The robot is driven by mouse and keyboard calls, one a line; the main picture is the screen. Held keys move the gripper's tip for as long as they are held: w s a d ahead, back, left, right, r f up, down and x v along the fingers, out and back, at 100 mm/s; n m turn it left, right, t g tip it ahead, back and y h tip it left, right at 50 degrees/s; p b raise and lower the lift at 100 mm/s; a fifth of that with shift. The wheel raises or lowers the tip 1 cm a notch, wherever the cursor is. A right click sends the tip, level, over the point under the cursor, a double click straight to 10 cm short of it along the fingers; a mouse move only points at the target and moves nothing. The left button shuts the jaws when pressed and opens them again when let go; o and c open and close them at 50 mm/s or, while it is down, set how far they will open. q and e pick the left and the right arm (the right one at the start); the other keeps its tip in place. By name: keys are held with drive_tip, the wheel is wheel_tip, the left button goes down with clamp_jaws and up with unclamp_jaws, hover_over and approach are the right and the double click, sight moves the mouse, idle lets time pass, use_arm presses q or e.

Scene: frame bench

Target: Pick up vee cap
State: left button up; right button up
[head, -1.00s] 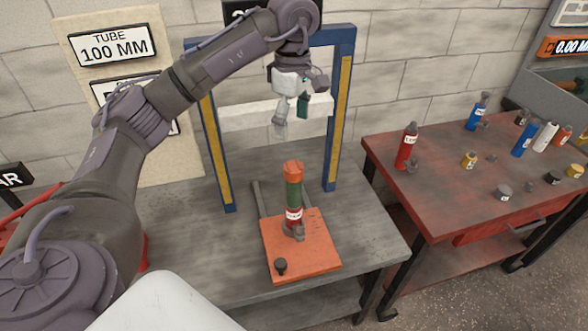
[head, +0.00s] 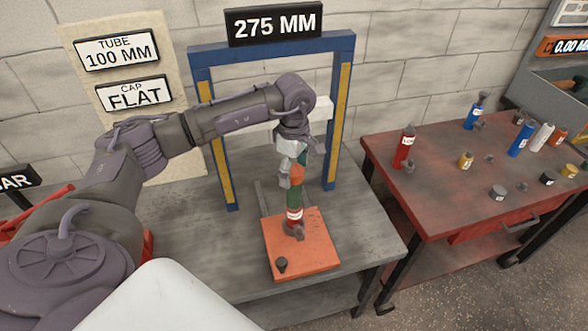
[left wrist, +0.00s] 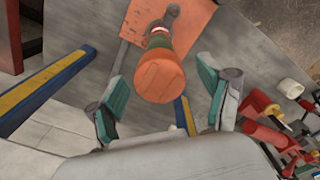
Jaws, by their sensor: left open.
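An upright stack stands on an orange plate (head: 312,255) on the grey bench. It has an orange cap (head: 297,172) on top, a green section (head: 294,197) below it, then a red section (head: 294,222) with a white label. I cannot tell from its shape whether the orange cap is the vee cap. My left gripper (head: 294,171) is open at the top of the stack. In the left wrist view the round orange cap (left wrist: 159,78) lies between the spread teal-padded fingers, with gaps on both sides. My right gripper is not in view.
A blue and yellow frame (head: 342,130) surrounds the stack's back, with a 275 MM sign (head: 275,24) above. A wall board reads TUBE 100 MM, CAP FLAT (head: 135,94). The red table (head: 430,190) at right holds several tubes and small caps.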

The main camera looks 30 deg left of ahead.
use_arm(q)
drive_tip(key=c, duration=1.3)
